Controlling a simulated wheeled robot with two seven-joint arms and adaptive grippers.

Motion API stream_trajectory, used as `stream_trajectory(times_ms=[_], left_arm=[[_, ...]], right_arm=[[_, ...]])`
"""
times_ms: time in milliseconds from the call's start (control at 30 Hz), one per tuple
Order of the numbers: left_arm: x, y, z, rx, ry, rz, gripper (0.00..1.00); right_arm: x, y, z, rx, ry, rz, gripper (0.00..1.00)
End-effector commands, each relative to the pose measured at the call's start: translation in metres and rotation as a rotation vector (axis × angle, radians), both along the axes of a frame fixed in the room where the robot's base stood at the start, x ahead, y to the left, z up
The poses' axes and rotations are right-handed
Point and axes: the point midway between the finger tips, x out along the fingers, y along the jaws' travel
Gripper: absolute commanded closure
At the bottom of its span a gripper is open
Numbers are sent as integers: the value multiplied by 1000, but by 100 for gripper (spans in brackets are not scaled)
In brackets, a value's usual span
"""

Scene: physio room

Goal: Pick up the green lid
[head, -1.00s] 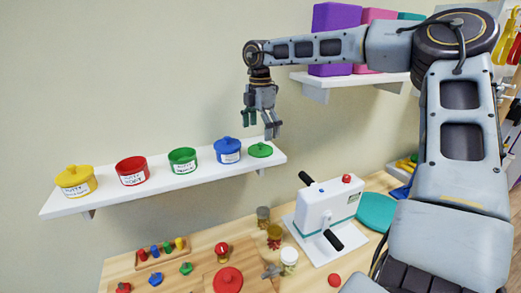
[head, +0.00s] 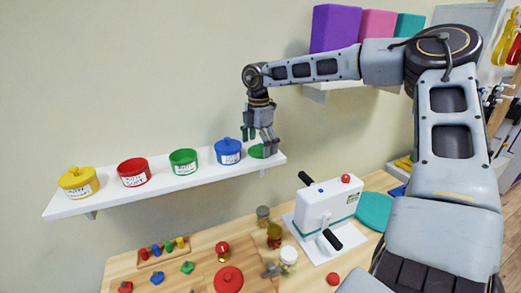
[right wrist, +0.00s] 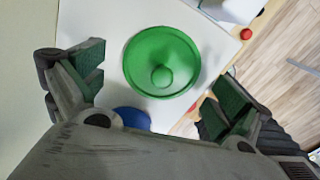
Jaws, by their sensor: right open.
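The green lid (head: 257,152) lies flat at the right end of the white wall shelf, partly hidden by my right gripper. In the right wrist view the whole round lid (right wrist: 162,62) shows, with its knob in the middle. My right gripper (head: 262,148) points down over the lid. Its fingers are open, one on each side of the lid in the wrist view, with nothing between them in hold. The green pot (head: 183,162) stands without a lid on the same shelf. My left gripper is not in view.
The blue lidded pot (head: 228,151) stands close left of the lid. A higher shelf with coloured blocks is above right. The wooden table (head: 205,245) below is crowded.

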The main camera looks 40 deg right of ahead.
Motion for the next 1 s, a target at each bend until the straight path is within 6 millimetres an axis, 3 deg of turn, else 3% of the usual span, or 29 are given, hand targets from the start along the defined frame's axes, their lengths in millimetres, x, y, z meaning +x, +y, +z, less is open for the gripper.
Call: stream_trajectory(times_ms=[367,800,1000], left_arm=[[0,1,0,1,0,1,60],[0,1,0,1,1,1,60],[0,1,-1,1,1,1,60]], right_arm=[[0,0,0,0,0,0,0],[0,0,0,-1,0,0,54],[0,0,-2,0,2,0,67]])
